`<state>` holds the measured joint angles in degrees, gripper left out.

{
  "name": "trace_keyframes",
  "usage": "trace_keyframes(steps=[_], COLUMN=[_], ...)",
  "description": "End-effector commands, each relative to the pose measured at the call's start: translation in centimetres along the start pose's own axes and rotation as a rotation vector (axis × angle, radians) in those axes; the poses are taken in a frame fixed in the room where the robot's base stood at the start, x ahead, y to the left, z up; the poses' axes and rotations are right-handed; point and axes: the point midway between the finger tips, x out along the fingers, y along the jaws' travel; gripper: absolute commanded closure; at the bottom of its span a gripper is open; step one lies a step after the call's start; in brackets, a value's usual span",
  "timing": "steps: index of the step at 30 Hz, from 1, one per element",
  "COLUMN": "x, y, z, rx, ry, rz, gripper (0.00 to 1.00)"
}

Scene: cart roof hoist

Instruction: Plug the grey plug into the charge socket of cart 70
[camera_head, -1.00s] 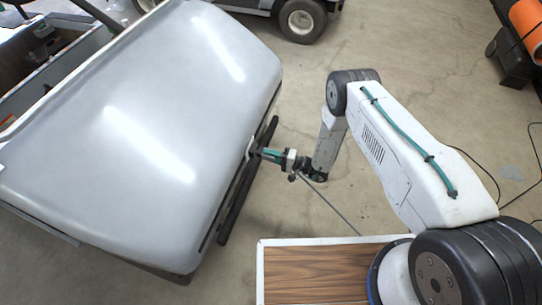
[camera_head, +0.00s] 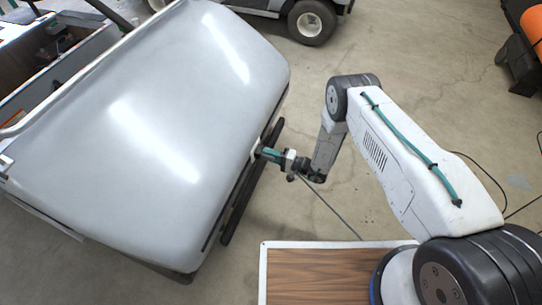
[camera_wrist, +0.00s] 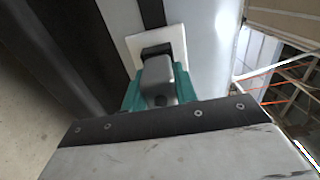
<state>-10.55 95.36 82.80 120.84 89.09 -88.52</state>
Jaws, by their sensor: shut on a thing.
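The grey plug (camera_wrist: 158,82) is between the teal fingers of my gripper (camera_wrist: 160,92) in the wrist view. My gripper is shut on it. The plug's far end meets or overlaps a black socket (camera_wrist: 156,50) on a white plate (camera_wrist: 178,38); I cannot tell how deep it sits. In the head view, my gripper (camera_head: 270,153) is at the front of the silver-grey cart (camera_head: 150,120), just beside its black bumper (camera_head: 238,200). The plug is too small to make out there. No cart number is readable.
A grey cable (camera_head: 330,210) runs down from my gripper towards a wood-topped surface (camera_head: 320,246) with a white rim. Another vehicle's wheel (camera_head: 312,22) stands at the top. An orange roll (camera_head: 532,25) lies at the top right. The concrete floor between is mostly clear.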

Motion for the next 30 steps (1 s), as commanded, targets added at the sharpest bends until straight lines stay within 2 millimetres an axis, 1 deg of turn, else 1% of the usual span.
trace_keyframes(steps=[1,2,3,11,14,17,24,27,30], x=[0.1,0.0,0.0,0.0,-0.5,-1.9,-5.9,-7.0,-7.6], y=[0.0,0.0,0.0,0.0,0.0,0.1,0.0,0.0,0.0], z=[0.0,0.0,0.0,0.0,0.0,-0.1,-0.1,-0.1,-0.1], rx=[0.0,0.0,0.0,0.0,0.0,0.002,0.002,0.001,0.0], ry=[0.0,0.0,0.0,0.0,0.001,0.004,0.003,0.002,0.001], rz=[0.0,0.0,0.0,0.001,0.001,0.002,0.0,0.001,0.0], gripper=[0.66,0.57,0.46,0.46,0.46,0.46,0.46,0.46,0.46])
